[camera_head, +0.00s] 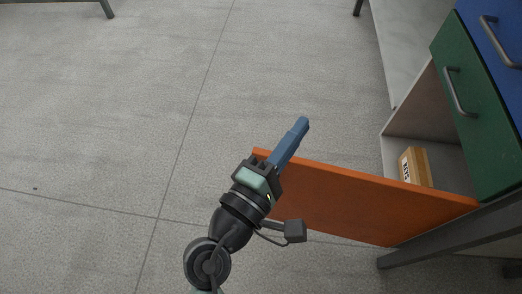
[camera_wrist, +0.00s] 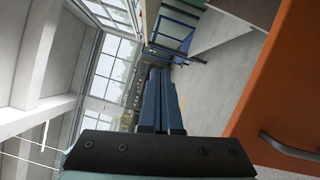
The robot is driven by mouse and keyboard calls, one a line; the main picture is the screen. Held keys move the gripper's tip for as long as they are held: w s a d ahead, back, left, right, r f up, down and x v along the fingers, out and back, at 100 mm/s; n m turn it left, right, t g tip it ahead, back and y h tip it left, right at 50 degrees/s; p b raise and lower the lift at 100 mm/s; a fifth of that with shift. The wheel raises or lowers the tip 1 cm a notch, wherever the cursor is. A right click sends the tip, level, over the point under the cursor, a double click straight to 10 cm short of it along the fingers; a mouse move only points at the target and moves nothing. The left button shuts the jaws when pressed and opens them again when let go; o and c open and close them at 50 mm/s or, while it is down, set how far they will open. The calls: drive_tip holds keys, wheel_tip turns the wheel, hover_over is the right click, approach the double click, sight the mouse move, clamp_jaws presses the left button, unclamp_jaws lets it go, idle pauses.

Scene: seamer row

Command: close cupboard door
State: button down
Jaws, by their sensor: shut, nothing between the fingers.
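The orange cupboard door (camera_head: 350,200) stands open, swung out from the cupboard at the right in the head view. Its hinged side is at the right, by the green drawer front. In the wrist view the orange door (camera_wrist: 282,75) fills the right side, with a metal handle (camera_wrist: 290,149) on its face. My gripper (camera_head: 302,124) is shut and empty, its blue fingers together. It is at the free left end of the door and overlaps it in the head view. I cannot tell whether it touches the door. The shut fingers also show in the wrist view (camera_wrist: 160,78).
The open cupboard (camera_head: 400,122) holds a small cardboard box (camera_head: 415,165). A green drawer (camera_head: 468,120) and a blue drawer (camera_head: 492,28), each with a metal handle, are above. A dark frame leg (camera_head: 400,259) is below the door. The grey floor at the left is clear.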

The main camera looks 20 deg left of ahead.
drive_tip(key=s+a+f+n+y+b, duration=0.3)
drive_tip(key=s+f+n+y, duration=0.3)
drive_tip(key=s+f+n, duration=1.2)
drive_tip(key=w+a+r+n+b, duration=0.1)
drive_tip(key=w, duration=1.4)
drive_tip(key=shift+w+a+r+g, duration=0.2)
drive_tip(key=shift+w+a+g, duration=0.1)
drive_tip(key=shift+a+g, duration=0.1)
drive_tip(key=shift+w, duration=0.15)
